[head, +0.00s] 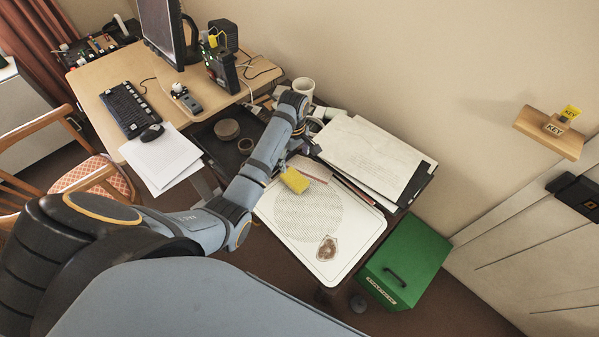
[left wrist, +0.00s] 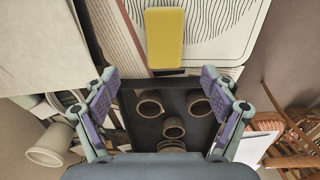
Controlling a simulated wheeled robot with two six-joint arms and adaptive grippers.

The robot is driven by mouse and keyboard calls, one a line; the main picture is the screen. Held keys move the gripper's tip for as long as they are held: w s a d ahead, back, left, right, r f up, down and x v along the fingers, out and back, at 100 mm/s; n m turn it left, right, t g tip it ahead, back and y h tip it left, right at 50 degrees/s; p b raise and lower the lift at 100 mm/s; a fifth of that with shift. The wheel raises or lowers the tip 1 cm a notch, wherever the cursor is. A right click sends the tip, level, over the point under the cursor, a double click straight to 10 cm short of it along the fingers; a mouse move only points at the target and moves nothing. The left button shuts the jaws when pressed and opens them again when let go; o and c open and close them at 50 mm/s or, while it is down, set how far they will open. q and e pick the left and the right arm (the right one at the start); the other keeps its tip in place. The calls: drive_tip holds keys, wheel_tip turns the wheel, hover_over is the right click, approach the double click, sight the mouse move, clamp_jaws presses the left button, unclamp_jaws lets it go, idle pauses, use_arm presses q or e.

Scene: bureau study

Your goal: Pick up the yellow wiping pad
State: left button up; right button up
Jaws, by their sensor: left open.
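The yellow wiping pad (head: 294,179) lies at the upper-left edge of a white patterned board (head: 345,258) on the desk. It also shows at the top middle of the left wrist view (left wrist: 165,38). My left gripper (left wrist: 159,82) is open and empty. In the left wrist view its two fingers spread left and right, and the pad appears beyond the fingertips, between their lines and apart from them. In the head view my left forearm and wrist hide most of the gripper, just above the pad. My right gripper is not in view.
A dark tray (left wrist: 143,130) with several round ring-like items lies below the gripper. Papers (head: 370,155) and a white mug (head: 303,88) are near the wrist. A brown stone-like item (head: 327,248) sits on the board. A green box (head: 405,262) stands to the right.

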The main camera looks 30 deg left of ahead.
sight(295, 178)
use_arm(q)
drive_tip(key=f, duration=0.1)
drive_tip(key=s+f, duration=0.1)
drive_tip(key=f, duration=0.1)
drive_tip(key=shift+s+d+f, duration=0.1)
drive_tip(key=shift+s+f, duration=0.15)
drive_tip(key=shift+f, duration=0.1)
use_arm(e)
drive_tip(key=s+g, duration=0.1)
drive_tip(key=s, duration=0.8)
use_arm(q)
drive_tip(key=f, duration=0.3)
drive_tip(key=shift+w, duration=0.25)
wheel_tip(295, 178, down, 2)
drive_tip(key=shift+f, duration=0.55)
drive_tip(key=c, duration=1.2)
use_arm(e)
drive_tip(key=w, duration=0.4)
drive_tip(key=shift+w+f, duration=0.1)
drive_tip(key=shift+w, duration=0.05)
